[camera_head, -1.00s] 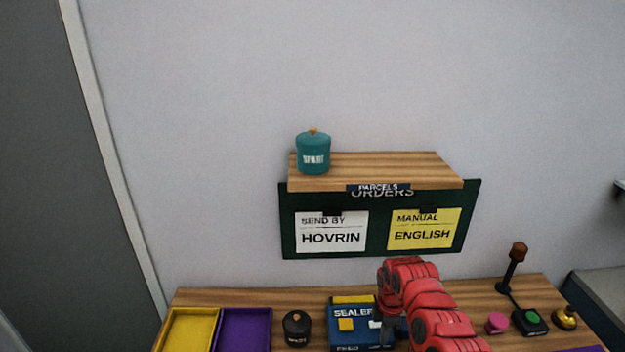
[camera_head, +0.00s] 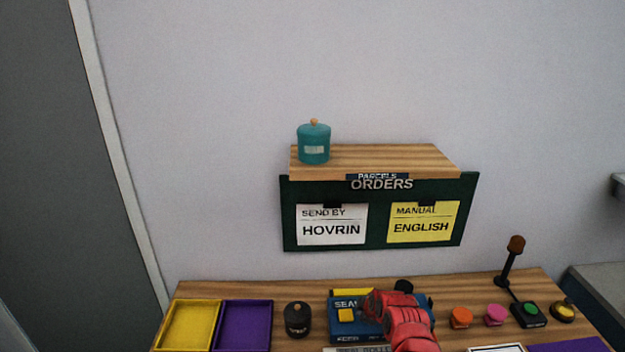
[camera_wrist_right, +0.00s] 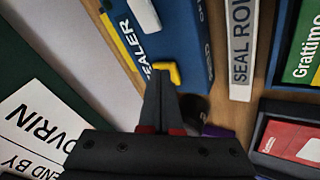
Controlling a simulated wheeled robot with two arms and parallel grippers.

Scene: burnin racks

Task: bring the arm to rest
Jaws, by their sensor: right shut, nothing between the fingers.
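My right arm is red and reaches over the blue sealer box (camera_head: 345,334) on the table in the head view. The right gripper shows in the right wrist view (camera_wrist_right: 160,95), its dark fingers together with nothing between them. Its tips appear in front of a yellow button (camera_wrist_right: 167,72) on the sealer; I cannot tell whether they touch. The sealer also has a white part (camera_wrist_right: 145,14). In the head view the arm hides part of the sealer and the right fingertips. My left gripper does not show.
A yellow tray (camera_head: 168,325), a purple tray (camera_head: 221,325) and a black jar (camera_head: 297,319) stand left of the sealer. Orange (camera_head: 461,317) and pink (camera_head: 495,314) knobs, a green button (camera_head: 531,309) and a dark post (camera_head: 511,260) stand right. A shelf (camera_head: 400,158) holds a teal jar (camera_head: 314,146).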

